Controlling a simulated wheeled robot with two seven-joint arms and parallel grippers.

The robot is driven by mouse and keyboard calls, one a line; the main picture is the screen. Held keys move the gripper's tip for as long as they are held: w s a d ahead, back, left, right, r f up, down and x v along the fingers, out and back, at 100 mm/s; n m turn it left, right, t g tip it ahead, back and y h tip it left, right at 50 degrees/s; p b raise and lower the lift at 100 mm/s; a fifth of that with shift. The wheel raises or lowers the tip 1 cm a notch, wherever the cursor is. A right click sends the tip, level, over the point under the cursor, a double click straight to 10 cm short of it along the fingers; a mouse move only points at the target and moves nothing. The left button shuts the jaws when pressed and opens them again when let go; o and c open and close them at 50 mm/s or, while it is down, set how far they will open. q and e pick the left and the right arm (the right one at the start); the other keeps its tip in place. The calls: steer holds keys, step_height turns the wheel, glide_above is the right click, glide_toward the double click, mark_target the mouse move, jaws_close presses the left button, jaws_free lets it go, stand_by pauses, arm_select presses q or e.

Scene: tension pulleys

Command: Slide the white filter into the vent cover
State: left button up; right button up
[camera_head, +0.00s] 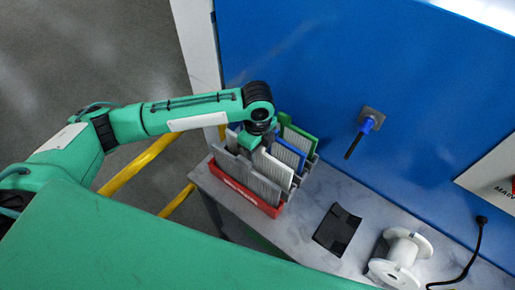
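A white-framed filter (276,172) stands upright in a red rack (247,191) on the grey table, near the rack's front. My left gripper (251,145) points down over the rack, close to the white filter's upper left corner. The gripper's fingertips are small and partly hidden, so I cannot tell whether they are open, shut or touching a filter. I cannot pick out the vent cover with certainty. My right gripper is not in view.
Blue-framed (291,155) and green-framed (299,136) filters stand behind the white one. A black bracket-like piece (337,229) and a white spool (401,256) lie to the right on the table (305,226).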

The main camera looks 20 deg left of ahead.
arm_select(q)
steer(key=shift+f, duration=0.55)
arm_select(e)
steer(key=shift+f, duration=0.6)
arm_select(q)
jaws_close()
